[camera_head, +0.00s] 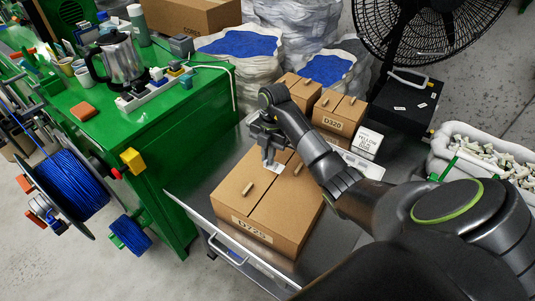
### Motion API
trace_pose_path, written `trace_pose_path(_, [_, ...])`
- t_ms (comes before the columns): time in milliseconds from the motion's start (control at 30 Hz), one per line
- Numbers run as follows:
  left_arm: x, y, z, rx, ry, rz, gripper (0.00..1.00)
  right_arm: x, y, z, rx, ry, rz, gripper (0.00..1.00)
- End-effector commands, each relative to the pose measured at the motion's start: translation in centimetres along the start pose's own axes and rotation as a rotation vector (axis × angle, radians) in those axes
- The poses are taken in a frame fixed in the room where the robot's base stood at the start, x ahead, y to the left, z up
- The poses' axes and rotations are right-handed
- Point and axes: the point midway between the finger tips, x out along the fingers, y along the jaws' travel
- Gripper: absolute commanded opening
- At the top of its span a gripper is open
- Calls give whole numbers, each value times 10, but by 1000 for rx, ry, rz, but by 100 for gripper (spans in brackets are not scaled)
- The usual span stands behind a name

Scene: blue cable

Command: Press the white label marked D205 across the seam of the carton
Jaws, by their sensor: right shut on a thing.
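A brown carton (276,211) lies on a grey metal cart, with a seam running along its top and a printed marking, seemingly D725, on its front edge. My right gripper (268,163) reaches down to the far part of the carton's top, near the seam. It is shut on a small white label (276,168), which shows partly beside the fingertips. The label's print is too small to read, and I cannot tell whether it touches the carton. My left gripper is not in view.
Smaller cartons (339,113), one marked D320, and a white box (361,142) stand behind. A green workbench (154,122) with a kettle is at left, a cable reel (70,184) beside it. A white bin (482,148) is at right. Small tan pieces (248,188) lie on the carton.

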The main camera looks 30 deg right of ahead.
Motion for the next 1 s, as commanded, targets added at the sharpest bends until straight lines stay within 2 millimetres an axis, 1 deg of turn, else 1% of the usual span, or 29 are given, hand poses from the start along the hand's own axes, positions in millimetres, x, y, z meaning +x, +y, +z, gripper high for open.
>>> trace_pose_path(33, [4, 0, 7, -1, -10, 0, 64, 6, 0, 1, 0, 0, -1, 0])
trace_pose_path(100, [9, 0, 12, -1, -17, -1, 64, 11, 0, 2, 0, 0, 0, 0])
trace_pose_path(233, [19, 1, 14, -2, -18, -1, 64, 23, 0, 3, 0, 0, 0, 0])
trace_pose_path(333, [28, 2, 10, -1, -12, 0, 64, 33, 0, 5, 0, 0, 0, 0])
trace_pose_path(533, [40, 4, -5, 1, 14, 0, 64, 49, 0, 7, 0, 1, -1, 0])
trace_pose_path(700, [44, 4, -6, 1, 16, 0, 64, 54, 0, 8, 0, 0, 0, 0])
trace_pose_path(1000, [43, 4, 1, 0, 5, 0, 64, 54, 0, 8, 0, 0, 0, 0])
